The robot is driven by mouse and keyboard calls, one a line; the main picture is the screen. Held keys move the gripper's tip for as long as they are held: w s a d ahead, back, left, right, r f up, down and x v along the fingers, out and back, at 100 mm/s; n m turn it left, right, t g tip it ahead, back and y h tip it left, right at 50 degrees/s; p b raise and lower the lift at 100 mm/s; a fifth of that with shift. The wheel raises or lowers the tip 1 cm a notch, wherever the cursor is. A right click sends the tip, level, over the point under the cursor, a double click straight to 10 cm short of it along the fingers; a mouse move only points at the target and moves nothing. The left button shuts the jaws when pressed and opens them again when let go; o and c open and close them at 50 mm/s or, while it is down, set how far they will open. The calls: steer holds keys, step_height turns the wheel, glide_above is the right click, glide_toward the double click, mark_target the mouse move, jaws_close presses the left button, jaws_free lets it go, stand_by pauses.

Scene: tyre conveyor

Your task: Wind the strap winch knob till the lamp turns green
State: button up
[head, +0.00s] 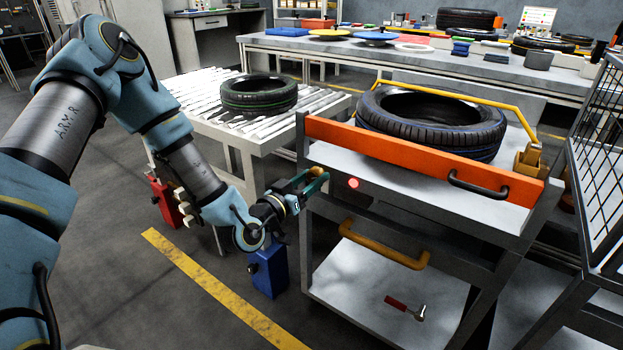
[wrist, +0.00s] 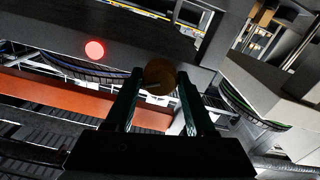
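The winch knob (wrist: 160,75) is a round, brownish-yellow piece on the dark frame of the cart. In the head view the knob (head: 317,173) shows at the left front post, partly hidden by my fingers. My gripper (head: 314,182) reaches it from the left. In the wrist view the green fingers of my gripper (wrist: 160,84) lie on both sides of the knob, close against it. The lamp (head: 353,183) glows red below the orange bar, and it is also red in the wrist view (wrist: 94,50). A yellow strap (head: 455,97) runs over the tyre (head: 432,122) on the cart.
A roller conveyor (head: 205,100) with another tyre (head: 258,93) stands left of the cart. Blue (head: 268,270) and red (head: 164,202) boxes stand below my forearm. A yellow handle (head: 385,246) and a red-handled hammer (head: 405,307) are lower on the cart. A mesh cage (head: 597,150) stands right.

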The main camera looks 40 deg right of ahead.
jaws_close()
steer(key=shift+m, duration=0.3)
steer(key=m+b, duration=0.5)
steer(key=shift+s+f, duration=0.1)
steer(key=shift+f, duration=0.15)
steer(key=m+b, duration=0.4)
steer(key=shift+m, duration=0.3)
steer(key=shift+r+m+b, duration=0.1)
steer(key=shift+m+b, duration=1)
steer(key=shift+b, duration=0.2)
steer(key=shift+r, duration=0.1)
steer(key=shift+o, duration=2.3)
jaws_free()
